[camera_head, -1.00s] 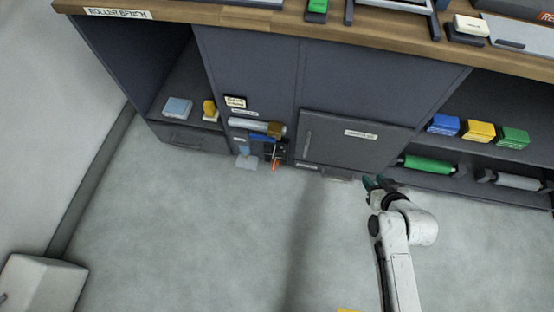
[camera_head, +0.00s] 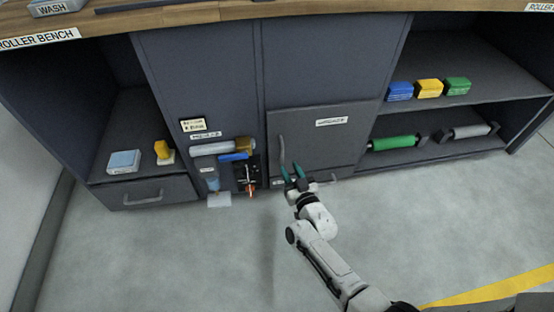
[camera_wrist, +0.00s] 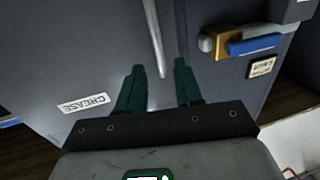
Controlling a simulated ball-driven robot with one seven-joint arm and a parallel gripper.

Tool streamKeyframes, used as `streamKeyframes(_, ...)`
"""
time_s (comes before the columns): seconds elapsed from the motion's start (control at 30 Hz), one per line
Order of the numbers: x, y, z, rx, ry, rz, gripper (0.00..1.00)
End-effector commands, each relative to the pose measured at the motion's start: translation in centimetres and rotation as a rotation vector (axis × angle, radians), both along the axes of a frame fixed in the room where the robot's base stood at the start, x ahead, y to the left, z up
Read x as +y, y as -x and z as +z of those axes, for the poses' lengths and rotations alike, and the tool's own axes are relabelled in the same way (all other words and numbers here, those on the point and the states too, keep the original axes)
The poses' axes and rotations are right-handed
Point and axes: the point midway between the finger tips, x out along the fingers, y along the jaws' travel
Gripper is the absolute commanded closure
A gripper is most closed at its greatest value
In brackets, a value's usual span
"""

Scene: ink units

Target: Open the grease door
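The grease door (camera_head: 340,145) is a dark grey panel low in the bench front, and it looks shut. Its white label reads GREASE in the wrist view (camera_wrist: 84,103), where it is upside down. The door's upright bar handle (camera_head: 281,150) is at its left edge; it also shows in the wrist view (camera_wrist: 153,35). My gripper (camera_head: 292,171) is in front of the door's lower left, by the handle's lower end. Its green fingers (camera_wrist: 159,80) are open, and the handle's end appears between the tips. I cannot tell how far apart in depth they are.
Open shelves at right hold coloured boxes (camera_head: 429,88) and a green roller (camera_head: 393,142). The floor (camera_head: 190,260) in front is clear.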

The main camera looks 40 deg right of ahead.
Motion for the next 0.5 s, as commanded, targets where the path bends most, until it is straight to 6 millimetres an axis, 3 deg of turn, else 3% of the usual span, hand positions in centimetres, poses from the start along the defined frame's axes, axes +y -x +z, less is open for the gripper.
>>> streamKeyframes(0.2,-1.5,-3.4,-0.6,-0.003,-0.001,-0.002,0.65)
streamKeyframes(0.5,-2.8,-6.6,-0.3,-0.001,-0.002,0.0,0.65)
